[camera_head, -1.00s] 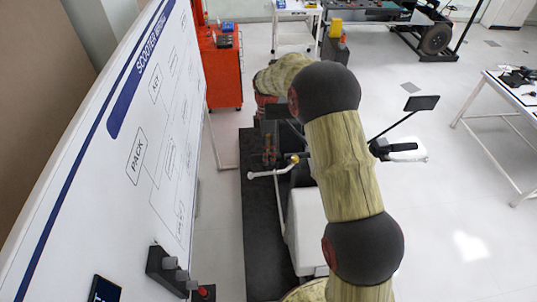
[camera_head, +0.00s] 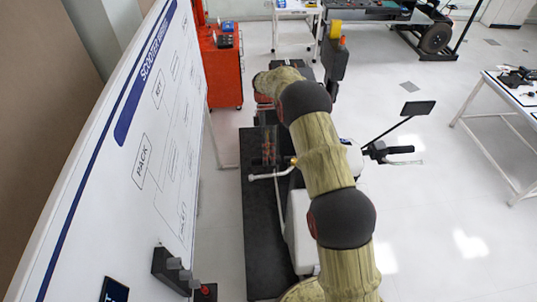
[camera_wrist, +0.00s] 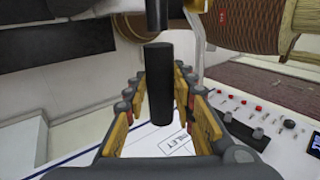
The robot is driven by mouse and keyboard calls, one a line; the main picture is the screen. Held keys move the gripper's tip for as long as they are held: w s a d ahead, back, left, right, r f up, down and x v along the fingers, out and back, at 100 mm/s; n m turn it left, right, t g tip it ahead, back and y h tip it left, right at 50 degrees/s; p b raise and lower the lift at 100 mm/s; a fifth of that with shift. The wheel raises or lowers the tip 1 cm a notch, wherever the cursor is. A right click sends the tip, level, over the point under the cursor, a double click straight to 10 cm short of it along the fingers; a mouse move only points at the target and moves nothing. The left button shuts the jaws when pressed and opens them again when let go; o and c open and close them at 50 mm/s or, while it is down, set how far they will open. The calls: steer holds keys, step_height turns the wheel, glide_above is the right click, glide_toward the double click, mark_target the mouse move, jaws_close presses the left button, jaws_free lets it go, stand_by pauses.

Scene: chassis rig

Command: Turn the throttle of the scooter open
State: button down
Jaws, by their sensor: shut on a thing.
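The scooter's throttle grip (camera_wrist: 160,85) is a plain black cylinder, upright in the wrist view. My gripper (camera_wrist: 161,98) has its yellow and dark fingers on both sides of it, shut on it. In the head view my gripper (camera_head: 268,150) points down at the left end of the scooter's handlebar, and the throttle grip is hidden there. A silver brake lever (camera_head: 268,176) sticks out just below it. The scooter's other black handle grip (camera_head: 400,150) and a mirror (camera_head: 417,108) show right of my arm. My arm covers the middle of the scooter. How far the grip is turned cannot be told.
A white board (camera_head: 110,200) with printed diagrams stands close on the left. A switch box (camera_head: 170,270) is at its lower edge. A red cabinet (camera_head: 222,70) stands behind. A white table (camera_head: 500,100) is at right, with open floor before it.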

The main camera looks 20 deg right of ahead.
steer(key=shift+w+f+g+y, duration=0.1)
steer(key=shift+g+y, duration=0.05)
steer(key=shift+g, duration=0.55)
steer(key=shift+w+f+g+y, duration=0.1)
steer(key=shift+g+y, duration=0.05)
steer(key=shift+g, duration=0.55)
steer(key=shift+g+b, duration=0.3)
steer(key=c, duration=1.5)
jaws_free()
steer(key=shift+o, duration=0.2)
steer(key=shift+r+t, duration=0.2)
steer(key=shift+t, duration=0.2)
